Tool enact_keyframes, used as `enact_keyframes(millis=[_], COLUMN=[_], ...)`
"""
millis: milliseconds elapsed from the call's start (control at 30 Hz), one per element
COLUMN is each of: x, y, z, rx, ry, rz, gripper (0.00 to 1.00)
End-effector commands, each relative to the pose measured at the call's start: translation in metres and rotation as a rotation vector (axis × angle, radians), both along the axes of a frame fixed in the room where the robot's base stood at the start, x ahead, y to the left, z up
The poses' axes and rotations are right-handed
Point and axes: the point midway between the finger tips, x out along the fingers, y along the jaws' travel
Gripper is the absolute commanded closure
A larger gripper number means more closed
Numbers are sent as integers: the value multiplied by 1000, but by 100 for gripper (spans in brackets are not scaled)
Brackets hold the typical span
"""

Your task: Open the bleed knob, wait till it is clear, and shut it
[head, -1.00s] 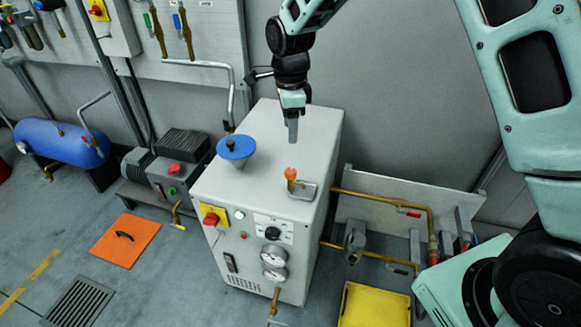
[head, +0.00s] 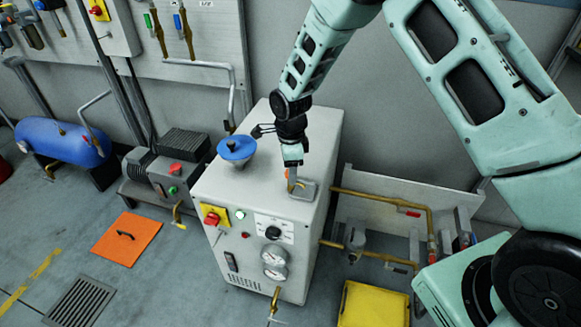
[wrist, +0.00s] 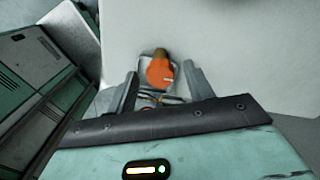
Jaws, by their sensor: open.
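The bleed knob is an orange knob on a brass fitting on top of the white cabinet (head: 225,185). In the head view my gripper (head: 292,187) points down over it and hides most of it. In the wrist view the orange knob (wrist: 160,71) shows between the two open fingers (wrist: 160,85), nearer their tips, with a gap on either side. I cannot tell whether either finger touches it. A small grey metal loop or tray (head: 305,190) sits beside the knob.
A blue funnel-shaped cap (head: 237,148) stands left of the knob on the cabinet top. Brass pipes (head: 375,197) run at right. A yellow tray (head: 372,305) lies on the floor.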

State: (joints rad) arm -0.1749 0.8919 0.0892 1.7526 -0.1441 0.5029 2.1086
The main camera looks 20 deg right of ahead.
Motion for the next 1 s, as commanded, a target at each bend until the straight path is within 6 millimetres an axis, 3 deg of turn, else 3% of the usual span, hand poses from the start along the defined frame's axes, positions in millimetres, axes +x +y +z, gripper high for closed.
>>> enact_keyframes(millis=[133, 300, 667, 1000], x=[0, 0, 0, 0], y=[0, 0, 0, 0], z=[0, 0, 0, 1], rx=[0, 0, -1, -1], ry=[0, 0, 0, 0], rz=[0, 0, 43, 272], gripper=[51, 93, 93, 93])
